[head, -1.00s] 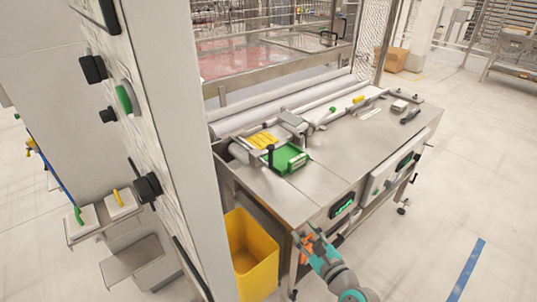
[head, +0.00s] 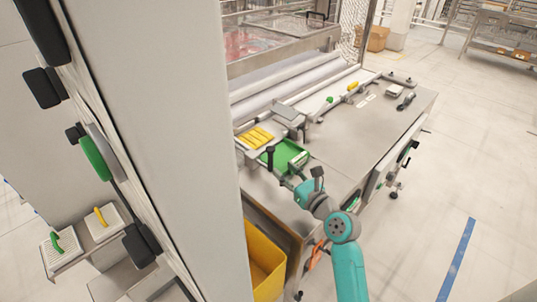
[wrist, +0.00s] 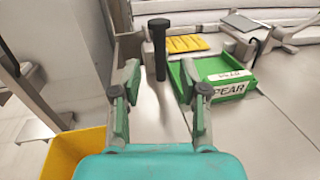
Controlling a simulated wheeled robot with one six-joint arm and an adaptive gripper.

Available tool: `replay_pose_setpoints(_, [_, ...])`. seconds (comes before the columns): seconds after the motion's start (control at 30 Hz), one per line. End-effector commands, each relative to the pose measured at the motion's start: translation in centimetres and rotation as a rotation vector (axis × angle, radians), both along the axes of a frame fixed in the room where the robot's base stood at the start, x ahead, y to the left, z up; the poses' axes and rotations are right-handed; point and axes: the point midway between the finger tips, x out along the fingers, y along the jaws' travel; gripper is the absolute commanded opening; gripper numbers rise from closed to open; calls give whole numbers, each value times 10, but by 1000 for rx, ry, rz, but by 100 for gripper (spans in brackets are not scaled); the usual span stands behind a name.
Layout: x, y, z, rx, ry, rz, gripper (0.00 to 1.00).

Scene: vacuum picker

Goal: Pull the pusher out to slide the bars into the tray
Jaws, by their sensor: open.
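The pusher's black upright handle (head: 270,157) stands at the near left corner of the green tray (head: 296,166). In the wrist view the handle (wrist: 158,45) appears between my open fingers, beyond their tips. Several yellow bars (head: 256,138) lie side by side behind the handle and tray; they also show in the wrist view (wrist: 187,44). The tray (wrist: 240,82) carries PEAR labels and its visible floor is bare. My gripper (head: 288,179) is open and empty near the table's front left corner, just short of the handle. The pusher's lower part is partly hidden.
A yellow bin (head: 264,262) stands below the table's left end. A tall pale cabinet (head: 160,130) fills the near left. White rollers (head: 300,88) run along the table's back. The steel tabletop (head: 370,135) right of the tray is mostly clear.

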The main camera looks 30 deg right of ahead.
Motion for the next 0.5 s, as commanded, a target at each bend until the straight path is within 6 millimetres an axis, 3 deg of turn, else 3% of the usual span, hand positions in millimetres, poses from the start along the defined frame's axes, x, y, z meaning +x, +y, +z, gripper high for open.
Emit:
replay_pose_setpoints(0.3, [57,1,1,-1,-1,2,43])
replay_pose_setpoints(0.5, [78,0,1,-2,-1,0,43])
